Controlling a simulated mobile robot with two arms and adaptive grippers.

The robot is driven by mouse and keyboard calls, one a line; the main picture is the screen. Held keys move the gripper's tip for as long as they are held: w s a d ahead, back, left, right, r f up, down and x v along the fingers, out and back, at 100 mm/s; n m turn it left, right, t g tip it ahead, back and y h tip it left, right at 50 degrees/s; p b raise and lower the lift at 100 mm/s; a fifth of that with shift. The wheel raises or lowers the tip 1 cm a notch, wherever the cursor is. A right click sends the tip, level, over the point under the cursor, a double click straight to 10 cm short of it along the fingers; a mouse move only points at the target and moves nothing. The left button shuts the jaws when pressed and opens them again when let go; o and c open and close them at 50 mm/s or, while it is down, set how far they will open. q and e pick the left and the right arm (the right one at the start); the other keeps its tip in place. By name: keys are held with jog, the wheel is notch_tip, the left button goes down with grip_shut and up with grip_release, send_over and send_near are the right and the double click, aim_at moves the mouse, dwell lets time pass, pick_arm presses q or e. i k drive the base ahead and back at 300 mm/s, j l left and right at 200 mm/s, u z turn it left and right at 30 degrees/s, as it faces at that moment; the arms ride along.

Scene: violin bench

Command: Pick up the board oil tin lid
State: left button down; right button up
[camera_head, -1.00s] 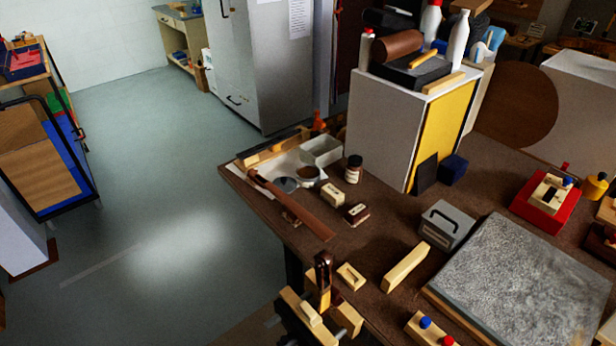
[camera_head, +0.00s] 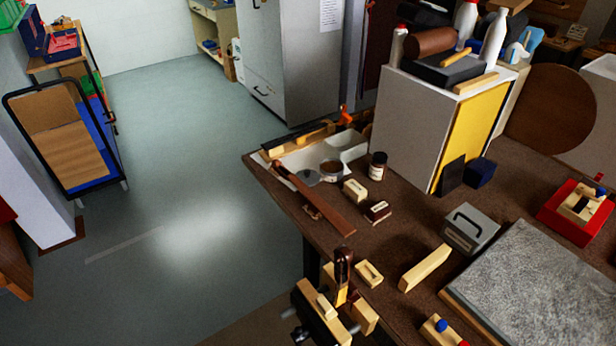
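A flat grey disc (camera_head: 307,177), which looks like the tin lid, lies near the far left end of the brown bench (camera_head: 390,235). It is just left of a round open tin (camera_head: 332,170) with brown contents; I cannot read the tin's label. A long reddish-brown wooden piece (camera_head: 315,200) runs diagonally close in front of the disc. A white tray (camera_head: 347,146) is behind them. Neither of my grippers is in view.
A dark jar (camera_head: 377,166) and small labelled blocks (camera_head: 355,190) stand right of the tin. A wooden vise (camera_head: 330,308) sticks out at the bench's front edge. A tall grey box (camera_head: 411,127) blocks the back. Open floor (camera_head: 200,260) lies left of the bench.

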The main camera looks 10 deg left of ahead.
aim_at(311, 178)
jog(key=z, duration=0.75)
jog(key=i+j+z, duration=0.1)
jog(key=j+z, duration=0.7)
jog(key=j, duration=0.2)
jog(key=j+z, duration=0.4)
jog(key=j, duration=0.15)
jog(key=k, duration=0.05)
